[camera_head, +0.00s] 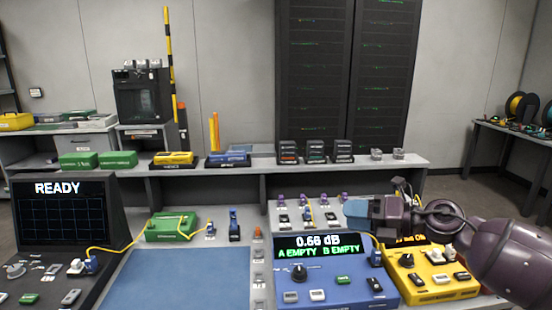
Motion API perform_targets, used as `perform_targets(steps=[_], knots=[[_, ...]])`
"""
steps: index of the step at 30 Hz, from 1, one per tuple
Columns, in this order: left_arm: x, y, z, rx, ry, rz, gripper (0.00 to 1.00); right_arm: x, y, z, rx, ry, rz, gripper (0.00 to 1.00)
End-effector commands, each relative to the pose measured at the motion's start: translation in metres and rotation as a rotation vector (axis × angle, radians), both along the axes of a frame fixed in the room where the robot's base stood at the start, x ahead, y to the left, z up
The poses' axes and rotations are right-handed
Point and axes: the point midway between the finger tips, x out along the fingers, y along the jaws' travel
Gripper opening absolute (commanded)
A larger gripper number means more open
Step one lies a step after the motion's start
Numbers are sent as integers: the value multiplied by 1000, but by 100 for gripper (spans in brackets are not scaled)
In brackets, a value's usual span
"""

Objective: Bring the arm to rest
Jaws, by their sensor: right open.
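My right arm comes in from the right edge, and its gripper (352,208) points left above the back of the blue meter (345,290). The gripper is open and I see nothing held in it. The meter's display reads 0.66 dB, A EMPTY, B EMPTY. The yellow device (440,291) stands below the wrist, and the arm hides part of its display. My left gripper is not in view.
A dark console (62,190) reading READY stands at the left. A yellow cable runs from it to a green box (170,228). The blue mat (178,280) is clear. A shelf (240,172) with several small devices lies behind the bench.

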Motion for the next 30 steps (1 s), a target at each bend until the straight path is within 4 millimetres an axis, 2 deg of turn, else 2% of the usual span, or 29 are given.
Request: perform_targets(steps=[3, 8, 13, 17, 23, 27, 30], knots=[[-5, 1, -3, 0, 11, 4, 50, -7, 11, -5, 305, 121, -116, 48], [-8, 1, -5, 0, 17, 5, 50, -14, 1, -32, 655, 342, -323, 48], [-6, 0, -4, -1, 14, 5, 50, -31, -22, -83, 928, 598, -544, 48], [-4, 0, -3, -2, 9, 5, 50, -54, -39, -131, 1090, 791, -707, 48], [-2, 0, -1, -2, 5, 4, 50, -107, -62, -204, 1291, 1061, -931, 48], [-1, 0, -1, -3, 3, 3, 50, -153, -74, -249, 1413, 1211, -1062, 48], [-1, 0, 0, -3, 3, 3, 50, -188, -82, -275, 1495, 1286, -1137, 48]])
